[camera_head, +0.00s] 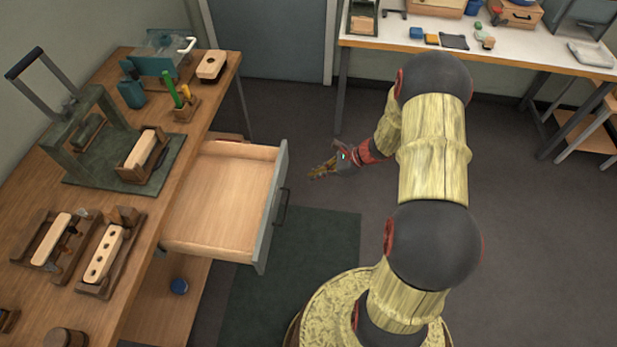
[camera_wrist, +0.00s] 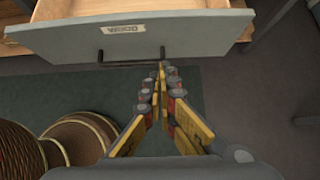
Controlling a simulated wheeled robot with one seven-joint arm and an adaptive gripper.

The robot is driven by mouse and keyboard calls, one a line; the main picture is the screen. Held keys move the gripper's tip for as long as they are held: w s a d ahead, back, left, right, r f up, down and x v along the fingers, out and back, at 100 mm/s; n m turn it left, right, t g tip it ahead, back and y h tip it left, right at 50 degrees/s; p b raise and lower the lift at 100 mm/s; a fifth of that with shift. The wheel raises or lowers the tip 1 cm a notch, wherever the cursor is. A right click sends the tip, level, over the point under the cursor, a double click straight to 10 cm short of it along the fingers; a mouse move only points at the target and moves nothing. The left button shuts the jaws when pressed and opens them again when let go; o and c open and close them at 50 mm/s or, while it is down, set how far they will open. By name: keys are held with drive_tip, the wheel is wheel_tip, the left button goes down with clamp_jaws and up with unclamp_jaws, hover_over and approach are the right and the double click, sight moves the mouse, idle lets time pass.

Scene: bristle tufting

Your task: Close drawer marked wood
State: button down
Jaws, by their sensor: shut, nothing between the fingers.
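The drawer (camera_head: 222,196) is pulled far out of the workbench on the left, and its inside looks empty. In the wrist view its grey front (camera_wrist: 190,36) carries a pale label (camera_wrist: 123,29) that appears upside down and seems to read WOOD. A dark bar handle (camera_wrist: 128,55) sits on that front. My gripper (camera_head: 314,174) is to the right of the drawer front in the head view, apart from it. In the wrist view my gripper's fingertips (camera_wrist: 162,66) are together, with nothing between them, and appear close to the handle's right end; I cannot tell whether they touch.
The wooden workbench (camera_head: 205,100) holds a press, brush blocks in holders and tools. A blue round object (camera_head: 179,286) sits on the shelf below the drawer. A dark mat (camera_head: 320,235) lies on the floor. A white table (camera_head: 470,45) stands at the back.

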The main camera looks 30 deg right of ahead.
sight(279, 186)
drive_tip(key=shift+w+a+f+b, duration=0.65)
drive_tip(key=shift+w+a+f, duration=0.35)
drive_tip(key=shift+a, duration=0.35)
drive_tip(key=shift+w+a+f+b, duration=0.65)
drive_tip(key=shift+w+a+f, duration=0.35)
drive_tip(key=shift+a, duration=0.3)
drive_tip(key=shift+w+a+f+b, duration=0.65)
drive_tip(key=shift+w+a+f, duration=0.35)
drive_tip(key=shift+a, duration=0.35)
drive_tip(key=shift+a, duration=0.1)
drive_tip(key=w+a, duration=0.7)
drive_tip(key=a, duration=0.2)
drive_tip(key=w+a, duration=0.6)
drive_tip(key=a, duration=0.4)
drive_tip(key=w+a, duration=0.7)
drive_tip(key=a, duration=0.2)
drive_tip(key=shift+w+a, duration=0.2)
drive_tip(key=shift+w, duration=0.1)
drive_tip(key=shift+r, duration=0.1)
